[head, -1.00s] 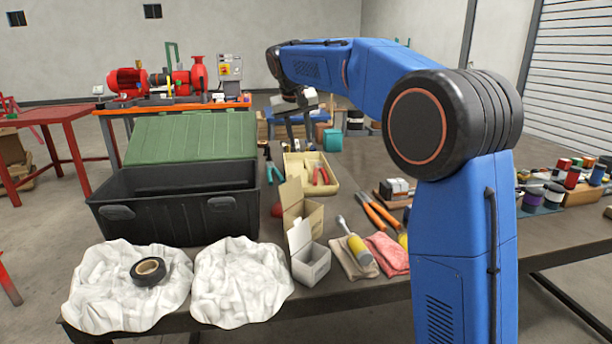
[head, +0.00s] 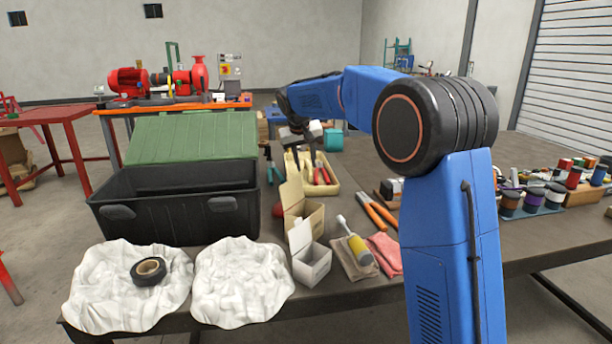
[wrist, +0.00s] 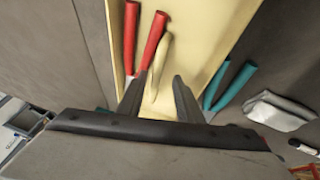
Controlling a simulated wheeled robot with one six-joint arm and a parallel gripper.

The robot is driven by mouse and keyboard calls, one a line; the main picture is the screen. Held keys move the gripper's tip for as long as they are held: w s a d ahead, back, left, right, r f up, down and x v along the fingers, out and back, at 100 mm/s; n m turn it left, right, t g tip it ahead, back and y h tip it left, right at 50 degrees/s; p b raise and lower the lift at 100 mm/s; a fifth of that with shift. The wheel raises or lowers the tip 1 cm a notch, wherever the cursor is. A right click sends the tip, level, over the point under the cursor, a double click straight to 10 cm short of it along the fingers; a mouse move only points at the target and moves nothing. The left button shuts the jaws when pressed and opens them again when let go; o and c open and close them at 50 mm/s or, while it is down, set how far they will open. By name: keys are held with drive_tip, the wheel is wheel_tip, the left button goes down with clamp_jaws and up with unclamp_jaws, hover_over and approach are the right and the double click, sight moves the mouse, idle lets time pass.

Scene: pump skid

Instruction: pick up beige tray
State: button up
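The beige tray (head: 334,172) lies on the dark table, right of the black box in the head view. Red-handled pliers (head: 321,174) lie in it. In the wrist view the tray (wrist: 205,25) fills the upper middle, with the red handles (wrist: 145,42) at its left. A curved beige piece (wrist: 161,62) shows there too; I cannot tell whether it belongs to the tray. My gripper (head: 306,164) is above the tray, pointing down. In the wrist view my gripper (wrist: 154,88) is open, its fingers apart on either side of the curved piece. I cannot tell whether they touch it.
A black box (head: 165,218) with a green lid (head: 190,138) stands left of the tray. Teal-handled pliers (head: 270,172) lie between them. An open cardboard box (head: 305,218) and a small white box (head: 312,265) stand in front. Orange-handled pliers (head: 375,213) lie to the right.

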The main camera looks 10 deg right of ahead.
drive_tip(key=shift+w+f, duration=0.1)
drive_tip(key=shift+f, duration=0.15)
clamp_jaws()
